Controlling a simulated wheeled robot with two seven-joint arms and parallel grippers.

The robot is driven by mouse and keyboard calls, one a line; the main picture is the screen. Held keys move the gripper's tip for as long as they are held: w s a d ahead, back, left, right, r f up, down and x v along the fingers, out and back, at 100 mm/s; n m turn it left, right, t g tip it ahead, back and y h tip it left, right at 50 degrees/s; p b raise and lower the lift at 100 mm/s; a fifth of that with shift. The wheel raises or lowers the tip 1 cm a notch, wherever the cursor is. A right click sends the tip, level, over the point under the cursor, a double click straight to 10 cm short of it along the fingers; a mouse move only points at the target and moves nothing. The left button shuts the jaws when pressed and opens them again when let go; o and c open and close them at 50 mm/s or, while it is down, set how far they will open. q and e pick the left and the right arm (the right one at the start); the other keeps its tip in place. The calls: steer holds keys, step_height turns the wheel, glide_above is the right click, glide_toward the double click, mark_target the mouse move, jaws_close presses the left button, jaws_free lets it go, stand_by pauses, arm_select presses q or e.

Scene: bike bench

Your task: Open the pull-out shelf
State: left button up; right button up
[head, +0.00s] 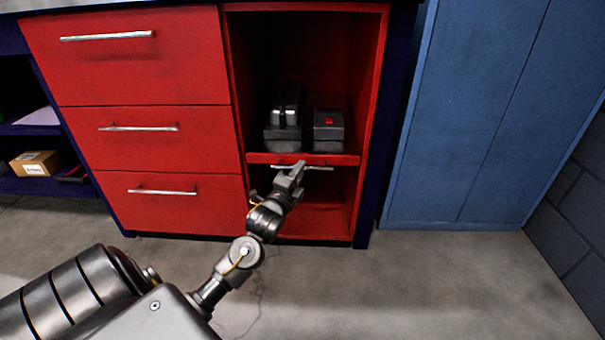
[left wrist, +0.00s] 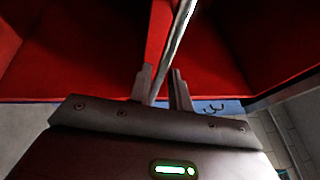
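The pull-out shelf (head: 300,159) is a red board in the open right-hand bay of the red cabinet. It looks pushed in, with its front edge near the bay's front. A thin silver bar handle (head: 318,168) runs along its front; it also shows in the left wrist view (left wrist: 180,35). My left gripper (head: 292,168) is at the left part of this handle. In the left wrist view the bar passes between the two fingers (left wrist: 163,88), which stand apart with a small gap beside the bar. My right gripper is out of view.
Red drawers (head: 150,70) with silver handles are to the left. A blue locker (head: 480,110) stands to the right. The floor (head: 400,285) in front is clear.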

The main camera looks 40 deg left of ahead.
arm_select(q)
steer(key=shift+x, duration=1)
jaws_close()
